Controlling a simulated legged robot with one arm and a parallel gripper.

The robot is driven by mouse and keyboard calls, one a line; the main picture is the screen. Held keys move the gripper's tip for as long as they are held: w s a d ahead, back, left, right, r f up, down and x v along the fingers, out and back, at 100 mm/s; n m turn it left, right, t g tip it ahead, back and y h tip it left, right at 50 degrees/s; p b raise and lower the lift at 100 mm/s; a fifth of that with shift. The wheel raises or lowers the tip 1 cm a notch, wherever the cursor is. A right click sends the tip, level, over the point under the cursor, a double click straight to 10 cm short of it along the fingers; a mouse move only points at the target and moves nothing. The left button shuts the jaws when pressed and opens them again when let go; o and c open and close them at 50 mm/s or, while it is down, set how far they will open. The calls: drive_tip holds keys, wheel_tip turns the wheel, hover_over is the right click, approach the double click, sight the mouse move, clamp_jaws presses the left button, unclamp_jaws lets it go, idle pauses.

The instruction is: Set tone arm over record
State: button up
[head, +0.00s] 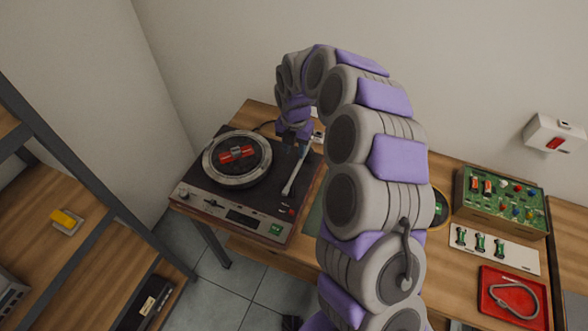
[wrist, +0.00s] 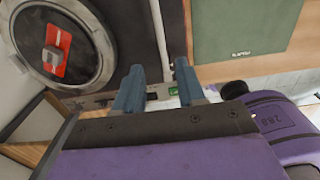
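The turntable (head: 215,205) stands on a wooden table, with a dark round record (head: 222,165) on its silver-rimmed platter and a red piece at the centre. The record also shows at the upper left of the wrist view (wrist: 85,35). The pale tone arm (head: 296,172) lies to the right of the platter, clear of the record. My gripper (head: 298,145) is above the rear right of the turntable, by the tone arm's rear end. In the wrist view my gripper (wrist: 160,64) has its fingers apart, and the tone arm (wrist: 159,35) shows in line with the gap. Contact cannot be told.
To the right on the table are a green board with coloured parts (head: 505,200), a white strip with green pieces (head: 494,250) and a red tray with a grey loop (head: 512,300). A shelf (head: 75,220) stands at left. A wall is close behind the table.

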sight(294, 172)
wheel_tip(294, 172, down, 10)
drive_tip(key=shift+f+b, duration=0.1)
drive_tip(key=shift+b, duration=0.45)
drive_tip(key=shift+c, duration=0.3)
clamp_jaws()
